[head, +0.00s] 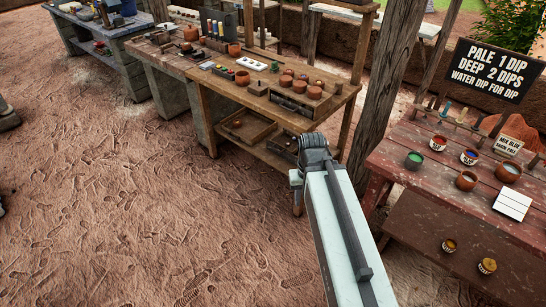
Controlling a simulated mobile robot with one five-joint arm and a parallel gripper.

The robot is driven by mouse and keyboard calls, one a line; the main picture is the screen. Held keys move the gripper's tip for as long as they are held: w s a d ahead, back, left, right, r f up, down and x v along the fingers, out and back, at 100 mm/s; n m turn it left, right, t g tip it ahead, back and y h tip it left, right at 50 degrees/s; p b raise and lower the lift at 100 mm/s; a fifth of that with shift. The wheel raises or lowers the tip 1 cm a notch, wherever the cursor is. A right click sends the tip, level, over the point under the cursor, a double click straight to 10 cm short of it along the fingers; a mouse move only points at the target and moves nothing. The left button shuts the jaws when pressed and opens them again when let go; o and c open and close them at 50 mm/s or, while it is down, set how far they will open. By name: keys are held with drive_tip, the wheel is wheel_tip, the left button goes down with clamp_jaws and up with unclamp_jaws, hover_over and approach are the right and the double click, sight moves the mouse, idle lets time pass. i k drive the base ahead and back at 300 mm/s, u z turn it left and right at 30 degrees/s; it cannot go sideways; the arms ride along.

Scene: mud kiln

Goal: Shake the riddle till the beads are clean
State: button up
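My arm reaches up from the bottom of the head view, and its far end is in front of the wooden workbench. My gripper (297,205) hangs down at that end, mostly hidden behind the arm. I cannot tell whether its fingers are open or shut. I cannot make out a riddle or loose beads anywhere in this view.
The wooden workbench (225,85) holds several clay pots, with a shallow tray (247,138) on its lower shelf. A red table (400,168) with glaze bowls stands right, below a black sign (493,70). A wooden post (385,80) separates them. The muddy floor (120,200) at left is clear.

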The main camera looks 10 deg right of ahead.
sight(285, 135)
drive_tip(key=u, duration=0.25)
drive_tip(key=i, duration=1.2)
drive_tip(key=u, duration=0.6)
drive_tip(key=i, duration=0.7)
drive_tip(key=u, duration=0.05)
drive_tip(key=k, duration=0.8)
drive_tip(key=u, duration=0.2)
drive_tip(key=i, duration=0.8)
drive_tip(key=z, duration=0.1)
